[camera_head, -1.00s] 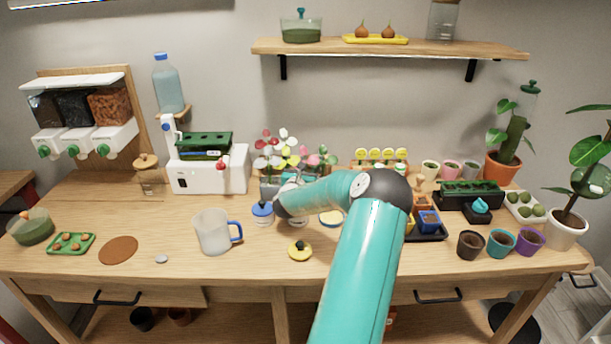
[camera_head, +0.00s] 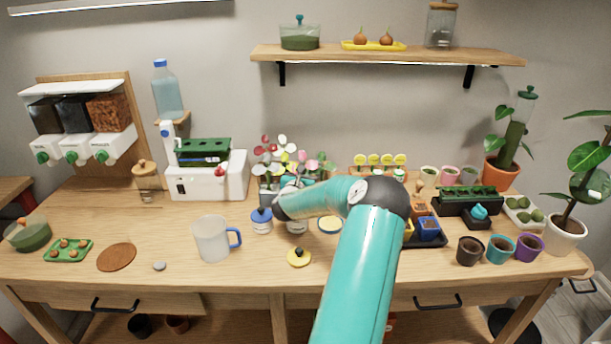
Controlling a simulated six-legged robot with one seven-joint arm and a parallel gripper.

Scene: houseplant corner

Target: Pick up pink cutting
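Several cuttings with coloured heads stand close together at the back middle of the table. Pink heads (camera_head: 303,157) show among them, beside red and white heads (camera_head: 267,145) on the left and yellow ones. The stems and the holder below are partly hidden by my arm.
A white mug (camera_head: 212,238) with a blue handle and a yellow lid (camera_head: 299,257) stand in front. A blue-lidded jar (camera_head: 262,221) is close to my wrist. A dark tray (camera_head: 428,238) with small pots lies right of my elbow.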

